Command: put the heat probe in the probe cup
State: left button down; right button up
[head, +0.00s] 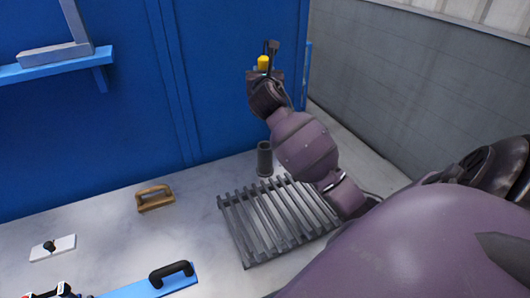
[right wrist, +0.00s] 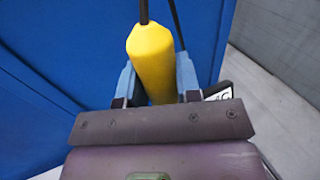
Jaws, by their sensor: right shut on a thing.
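The heat probe has a yellow handle (right wrist: 152,62) with a thin dark rod at its end. My right gripper (right wrist: 155,85) is shut on this handle, one blue-grey finger on each side. In the head view the yellow handle (head: 264,63) shows at the end of my raised right arm, in front of the blue wall, with the right gripper (head: 265,73) around it. A dark grey upright cylinder, which looks like the probe cup (head: 265,160), stands on the bench below the gripper, near the wall. The probe is well apart from it. My left gripper is not clearly in view.
A slatted metal rack (head: 232,222) lies on the bench beside the cup, under my right arm. A wooden handled block (head: 155,198), a white plate with a black knob (head: 53,247) and a blue strip with a black handle (head: 170,276) lie further left. A blue shelf (head: 50,68) juts from the wall.

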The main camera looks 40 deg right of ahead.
jog(key=shift+d+f, duration=0.2)
jog(key=shift+d, duration=0.1)
notch_tip(320, 180, down, 19)
jog(key=b, duration=0.4)
jog(key=shift+f, duration=0.15)
jog(key=shift+f+b, duration=0.15)
jog(key=shift+b, duration=0.15)
jog(key=o, duration=1)
